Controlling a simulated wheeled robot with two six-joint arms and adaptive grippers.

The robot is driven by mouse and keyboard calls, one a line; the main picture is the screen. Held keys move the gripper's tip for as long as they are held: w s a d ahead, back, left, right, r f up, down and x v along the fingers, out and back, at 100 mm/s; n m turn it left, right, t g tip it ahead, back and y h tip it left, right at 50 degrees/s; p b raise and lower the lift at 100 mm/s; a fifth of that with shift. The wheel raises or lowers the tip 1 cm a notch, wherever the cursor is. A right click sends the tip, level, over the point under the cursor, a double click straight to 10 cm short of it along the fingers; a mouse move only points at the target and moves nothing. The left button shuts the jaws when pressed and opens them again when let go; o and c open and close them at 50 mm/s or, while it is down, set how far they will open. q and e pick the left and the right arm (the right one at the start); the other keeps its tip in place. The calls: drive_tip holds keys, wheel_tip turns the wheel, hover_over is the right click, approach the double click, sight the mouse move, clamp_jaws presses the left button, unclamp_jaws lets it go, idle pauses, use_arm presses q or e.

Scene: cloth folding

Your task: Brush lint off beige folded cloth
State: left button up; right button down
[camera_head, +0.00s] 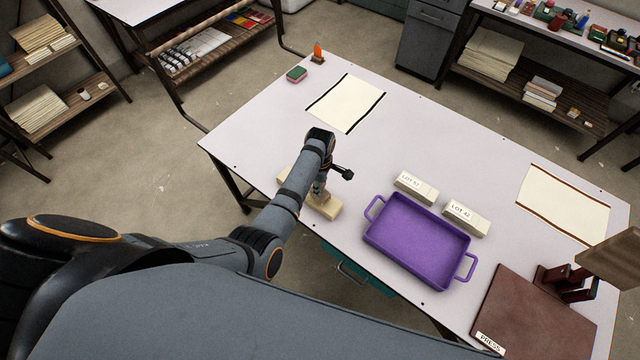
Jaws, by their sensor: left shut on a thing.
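My left arm reaches over the white table, and my left gripper (319,193) points down onto a long beige block-like piece (328,208) near the table's front edge. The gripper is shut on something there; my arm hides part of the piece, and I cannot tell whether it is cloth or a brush. Flat cream cloths lie on the table: one with dark edges (345,103) at the back left, one with brown edges (564,204) at the right. Lint is too small to see. My right gripper is not in view.
A purple tray (417,233) with handles stands right of my gripper. Behind it are blocks labelled LOT 57 (416,188) and LOT 42 (466,217). A brown press (525,315) stands front right. A green-pink sponge (296,74) and orange-topped item (318,53) sit at the back.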

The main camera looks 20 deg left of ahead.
use_arm(q)
drive_tip(key=shift+f, duration=0.45)
drive_tip(key=shift+a, duration=0.1)
drive_tip(key=shift+w+a+r, duration=0.1)
drive_tip(key=shift+w+a, duration=0.2)
drive_tip(key=shift+a, duration=0.4)
drive_tip(key=shift+w+a, duration=0.25)
drive_tip(key=shift+a, duration=0.45)
drive_tip(key=shift+w+a, duration=0.1)
drive_tip(key=shift+a, duration=0.15)
